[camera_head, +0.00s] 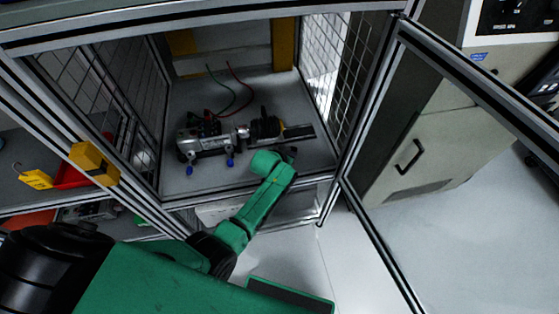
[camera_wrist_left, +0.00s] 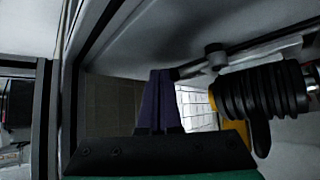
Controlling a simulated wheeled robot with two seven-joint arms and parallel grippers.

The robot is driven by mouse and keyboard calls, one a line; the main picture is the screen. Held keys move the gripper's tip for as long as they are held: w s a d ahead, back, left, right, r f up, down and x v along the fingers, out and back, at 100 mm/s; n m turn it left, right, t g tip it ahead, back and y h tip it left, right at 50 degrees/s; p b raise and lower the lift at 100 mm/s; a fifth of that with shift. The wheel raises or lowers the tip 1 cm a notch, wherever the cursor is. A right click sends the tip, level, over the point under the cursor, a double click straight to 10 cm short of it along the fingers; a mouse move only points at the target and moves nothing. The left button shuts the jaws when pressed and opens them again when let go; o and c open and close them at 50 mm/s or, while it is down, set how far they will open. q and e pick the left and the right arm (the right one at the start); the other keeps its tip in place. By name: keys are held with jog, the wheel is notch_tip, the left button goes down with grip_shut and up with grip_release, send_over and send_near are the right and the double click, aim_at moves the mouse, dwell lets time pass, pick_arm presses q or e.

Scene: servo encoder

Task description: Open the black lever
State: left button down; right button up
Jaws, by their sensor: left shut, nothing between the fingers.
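The servo encoder device (camera_head: 210,142) lies on the grey shelf floor inside the open cage. At its right end is a black ribbed body (camera_head: 265,127) with a small black lever (camera_head: 263,112) standing up from it. In the left wrist view the ribbed black body (camera_wrist_left: 262,92) is at the right, with a dark lever-like piece (camera_wrist_left: 261,138) projecting from it. My left gripper (camera_head: 291,151) is at the cage's front edge, in front of the ribbed body and a little right. Its fingers (camera_wrist_left: 160,78) are shut, empty and apart from the body. My right gripper is out of view.
The cage door frame (camera_head: 385,250) stands open at the right. Mesh walls (camera_head: 325,45) bound both sides. Red and green cables (camera_head: 235,90) lie behind the device. A grey cabinet (camera_head: 430,150) stands at the right.

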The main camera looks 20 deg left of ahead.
aim_at(296, 151)
pick_arm(q)
jog(key=shift+w+d, duration=0.35)
jog(key=shift+w, duration=0.2)
jog(key=shift+w+f+b, duration=0.1)
jog(key=shift+w+b, duration=0.35)
jog(key=shift+w+d, duration=0.15)
jog(key=shift+w, duration=0.35)
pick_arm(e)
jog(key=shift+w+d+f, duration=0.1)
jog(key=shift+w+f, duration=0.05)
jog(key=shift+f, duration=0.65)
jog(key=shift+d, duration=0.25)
